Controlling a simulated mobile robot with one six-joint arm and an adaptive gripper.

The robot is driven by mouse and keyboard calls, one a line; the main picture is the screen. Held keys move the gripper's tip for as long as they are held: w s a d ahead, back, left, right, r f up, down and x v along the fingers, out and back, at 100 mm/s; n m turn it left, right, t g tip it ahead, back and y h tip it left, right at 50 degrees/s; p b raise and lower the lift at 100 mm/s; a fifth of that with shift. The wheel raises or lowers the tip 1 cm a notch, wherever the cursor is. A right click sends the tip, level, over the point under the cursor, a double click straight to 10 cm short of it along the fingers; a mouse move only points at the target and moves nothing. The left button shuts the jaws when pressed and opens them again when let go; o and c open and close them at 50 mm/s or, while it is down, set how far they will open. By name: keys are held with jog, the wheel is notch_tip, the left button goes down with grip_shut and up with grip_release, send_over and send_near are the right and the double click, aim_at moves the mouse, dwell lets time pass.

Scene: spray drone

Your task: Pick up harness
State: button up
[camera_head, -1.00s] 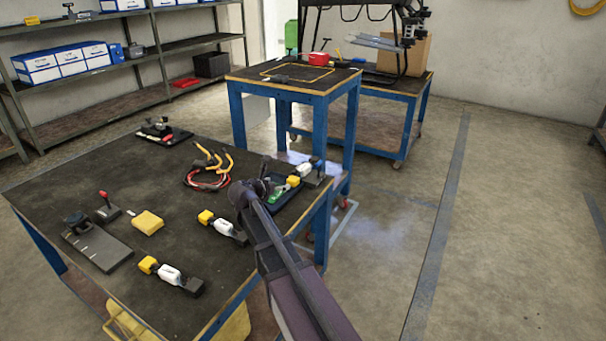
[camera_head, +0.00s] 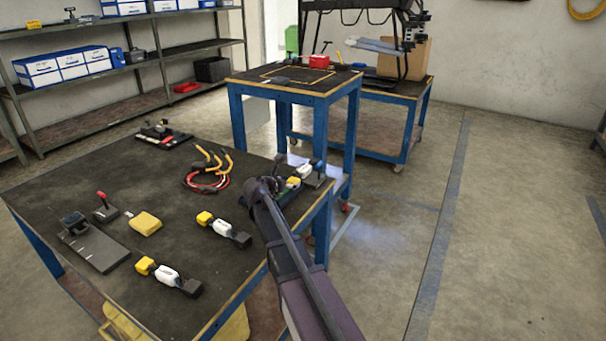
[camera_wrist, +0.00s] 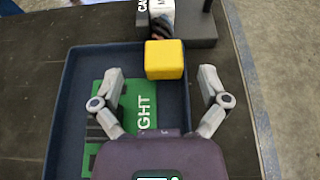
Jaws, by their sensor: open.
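The harness (camera_head: 207,173) is a loose coil of red and black cable with yellow-tipped ends, lying on the dark top of the near table (camera_head: 120,185). It is not in the wrist view. My gripper (camera_head: 268,187) is at the table's right edge, right of the harness and apart from it. In the wrist view my gripper (camera_wrist: 161,74) is open and empty. Its fingers are spread on either side of a yellow block (camera_wrist: 165,60) with a dark neck and white body. Below it is a dark blue tray (camera_wrist: 62,110) with a green label (camera_wrist: 118,98) partly hidden by my gripper.
Two yellow-white-black parts (camera_head: 224,229) (camera_head: 168,274) lie at the front of the near table. A yellow block (camera_head: 145,223), a grey fixture (camera_head: 93,247) and a black stand (camera_head: 163,134) are left of the harness. A blue-framed table (camera_head: 290,82) stands behind.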

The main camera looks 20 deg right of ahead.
aim_at(293, 180)
jog(key=shift+b+x, duration=0.7)
jog(key=shift+x, duration=1.7)
jog(key=shift+s+d+r, duration=0.15)
grip_shut()
